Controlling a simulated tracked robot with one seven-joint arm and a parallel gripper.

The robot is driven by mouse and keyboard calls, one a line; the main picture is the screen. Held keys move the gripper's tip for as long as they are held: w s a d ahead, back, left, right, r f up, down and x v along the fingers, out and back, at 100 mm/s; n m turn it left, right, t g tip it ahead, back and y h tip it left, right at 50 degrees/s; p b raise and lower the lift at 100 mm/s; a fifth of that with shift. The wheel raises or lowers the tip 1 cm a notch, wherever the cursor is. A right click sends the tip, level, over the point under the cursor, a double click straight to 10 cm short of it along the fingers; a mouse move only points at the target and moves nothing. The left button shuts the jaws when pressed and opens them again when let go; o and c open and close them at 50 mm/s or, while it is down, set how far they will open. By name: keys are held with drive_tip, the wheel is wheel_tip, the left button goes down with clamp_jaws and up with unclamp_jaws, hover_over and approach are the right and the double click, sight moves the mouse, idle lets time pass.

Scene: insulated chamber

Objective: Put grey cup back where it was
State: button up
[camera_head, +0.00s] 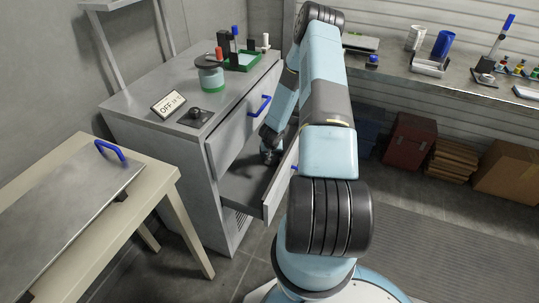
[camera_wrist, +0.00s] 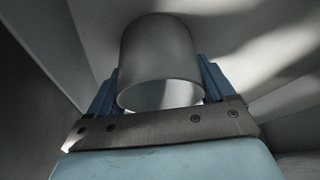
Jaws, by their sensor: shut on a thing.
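The grey cup (camera_wrist: 158,45) fills the upper middle of the wrist view, with its round rim facing the camera. My gripper (camera_wrist: 158,82) is shut on it, with one blue finger on each side. In the head view my gripper (camera_head: 268,153) reaches down into the open lower drawer (camera_head: 235,187) of the grey cabinet. The cup cannot be made out clearly there. I cannot tell whether it touches the drawer floor.
The upper drawer, with a blue handle (camera_head: 260,106), is closed just above. An "OFF" sign (camera_head: 168,103), a round jar (camera_head: 209,75) and a green tray (camera_head: 243,62) stand on the cabinet. A table (camera_head: 75,205) is at left; a shelf holds a white cup (camera_head: 416,38) and a blue cup (camera_head: 443,44).

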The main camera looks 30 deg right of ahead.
drive_tip(key=o, duration=1)
drive_tip(key=v, duration=1.2)
